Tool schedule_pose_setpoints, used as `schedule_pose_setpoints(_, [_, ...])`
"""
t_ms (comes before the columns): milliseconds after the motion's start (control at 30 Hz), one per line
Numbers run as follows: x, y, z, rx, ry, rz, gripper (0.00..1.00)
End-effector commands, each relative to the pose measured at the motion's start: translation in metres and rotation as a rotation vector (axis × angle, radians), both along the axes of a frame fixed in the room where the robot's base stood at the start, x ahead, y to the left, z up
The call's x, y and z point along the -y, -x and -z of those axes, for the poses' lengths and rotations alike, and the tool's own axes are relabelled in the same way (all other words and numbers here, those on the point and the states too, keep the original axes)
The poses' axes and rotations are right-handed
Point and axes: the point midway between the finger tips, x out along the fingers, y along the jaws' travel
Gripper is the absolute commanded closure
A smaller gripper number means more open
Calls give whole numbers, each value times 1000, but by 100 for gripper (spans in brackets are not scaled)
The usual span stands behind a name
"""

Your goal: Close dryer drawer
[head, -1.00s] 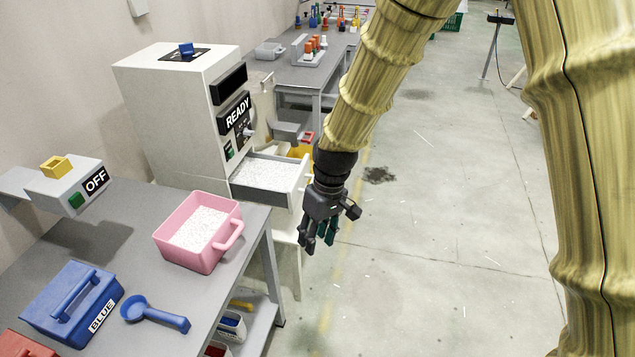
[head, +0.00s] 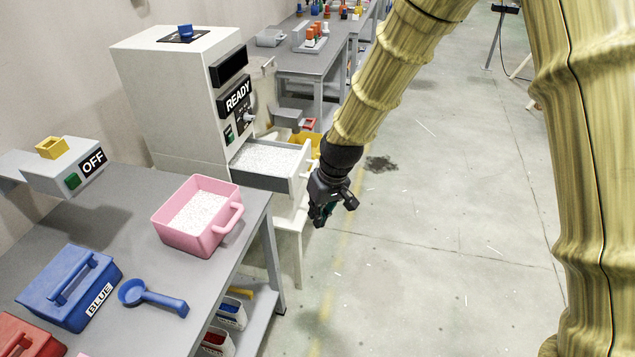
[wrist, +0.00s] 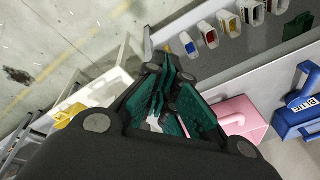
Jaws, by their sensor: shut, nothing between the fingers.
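The white dryer (head: 180,115) stands at the left with a "READY" sign on its front. Its drawer (head: 272,180) is pulled out and full of white granules; its front panel faces right. My gripper (head: 318,222) is shut and empty, just right of and a little below the drawer front in the head view. I cannot tell whether it touches the drawer front. In the wrist view the green-padded fingers (wrist: 172,100) are close together. A pale panel, perhaps part of the drawer, shows left of the fingers there.
A grey table (head: 115,220) holds a pink bin (head: 182,240) of white granules, a blue lidded box (head: 62,290) and a blue scoop (head: 150,296). A grey bench (head: 300,62) with bottles stands behind the dryer. The floor to the right is clear.

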Motion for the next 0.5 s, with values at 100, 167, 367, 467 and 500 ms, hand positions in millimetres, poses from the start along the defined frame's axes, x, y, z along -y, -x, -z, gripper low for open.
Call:
schedule_pose_setpoints(100, [1,-43,50,102,-74,158,100])
schedule_pose_setpoints(167, [2,-64,66,151,-120,236,100])
schedule_pose_setpoints(367, [7,-129,111,292,-323,493,100])
schedule_pose_setpoints(467, [13,-158,131,347,-449,617,100])
schedule_pose_setpoints(500, [16,-169,138,366,-503,663,100])
